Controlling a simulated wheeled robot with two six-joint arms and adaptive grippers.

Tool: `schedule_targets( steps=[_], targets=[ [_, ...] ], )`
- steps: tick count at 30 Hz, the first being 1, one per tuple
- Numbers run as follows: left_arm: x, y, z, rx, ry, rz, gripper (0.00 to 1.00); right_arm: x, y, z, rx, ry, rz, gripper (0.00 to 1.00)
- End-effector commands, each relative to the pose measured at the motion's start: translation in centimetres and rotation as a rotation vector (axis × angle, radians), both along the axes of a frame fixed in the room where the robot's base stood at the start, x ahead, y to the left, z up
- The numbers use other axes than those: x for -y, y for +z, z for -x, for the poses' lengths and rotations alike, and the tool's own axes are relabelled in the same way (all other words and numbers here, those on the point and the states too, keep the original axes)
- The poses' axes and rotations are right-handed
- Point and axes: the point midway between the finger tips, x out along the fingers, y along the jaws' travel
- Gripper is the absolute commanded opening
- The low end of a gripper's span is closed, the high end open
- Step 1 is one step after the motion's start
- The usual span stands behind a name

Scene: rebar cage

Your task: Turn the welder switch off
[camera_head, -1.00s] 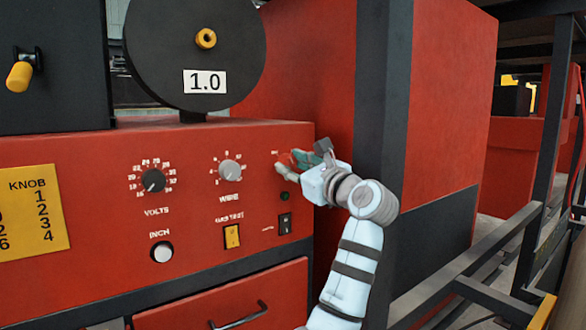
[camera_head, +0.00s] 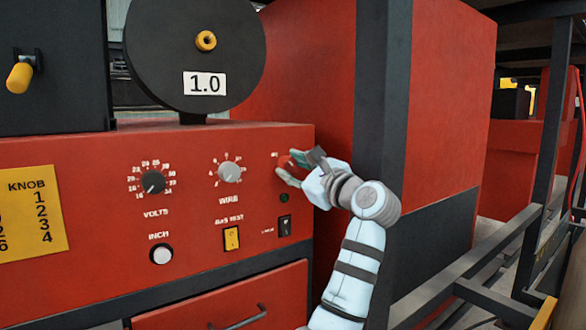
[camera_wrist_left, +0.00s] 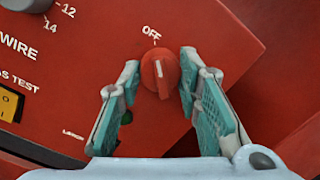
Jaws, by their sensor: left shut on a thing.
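The welder switch is a red round knob (camera_wrist_left: 160,76) with a white line, on the red front panel. In the left wrist view its line points up, close to the tick under the OFF label (camera_wrist_left: 151,31). My left gripper (camera_wrist_left: 159,66) has its two teal-padded fingers on either side of the knob and is shut on it. In the head view the left gripper (camera_head: 284,168) is at the panel's upper right, and its fingers partly cover the red knob (camera_head: 285,162). My right gripper is in neither view.
Left of the switch are the WIRE knob (camera_head: 230,172) and VOLTS knob (camera_head: 153,181). Below are a black rocker switch (camera_head: 284,226) and a yellow switch (camera_head: 232,238). A dark post (camera_head: 383,120) stands right of the panel, close behind my arm.

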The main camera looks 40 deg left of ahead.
Motion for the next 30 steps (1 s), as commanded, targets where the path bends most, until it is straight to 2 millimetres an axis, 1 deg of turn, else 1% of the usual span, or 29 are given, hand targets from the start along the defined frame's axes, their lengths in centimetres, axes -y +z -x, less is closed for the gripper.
schedule_targets(
  steps=[1,2,3,5,6,14,17,20,24,27,30],
  targets=[
    [0.0,-0.2,0.0,-0.003,0.0,0.003,0.04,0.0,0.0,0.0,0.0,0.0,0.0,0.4],
    [0.0,-0.2,0.0,-0.003,0.0,0.003,0.33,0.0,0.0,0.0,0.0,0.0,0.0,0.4],
    [0.0,-0.2,0.0,-0.003,0.0,0.003,0.39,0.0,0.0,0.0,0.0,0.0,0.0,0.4],
    [0.0,-0.2,0.0,-0.003,0.0,0.003,0.49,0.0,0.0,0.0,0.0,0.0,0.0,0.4],
    [0.0,-0.1,0.0,-0.003,0.0,0.002,0.52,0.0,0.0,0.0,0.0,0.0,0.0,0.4],
    [0.0,0.0,0.0,-0.001,0.001,0.0,0.52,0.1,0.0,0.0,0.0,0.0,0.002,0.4],
    [0.7,-0.1,0.2,0.0,0.0,0.0,0.52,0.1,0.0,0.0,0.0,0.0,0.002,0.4],
    [2.5,-0.3,0.7,0.0,-0.003,0.001,0.52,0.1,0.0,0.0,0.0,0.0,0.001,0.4],
    [6.3,-0.8,1.7,0.0,-0.005,0.002,0.52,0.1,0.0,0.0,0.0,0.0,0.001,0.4],
    [8.8,-1.1,2.4,-0.003,-0.006,0.002,0.52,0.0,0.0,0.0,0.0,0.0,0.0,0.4],
    [10.6,-1.2,3.0,-0.002,-0.003,0.002,0.52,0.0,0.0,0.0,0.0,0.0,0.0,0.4]
  ],
)
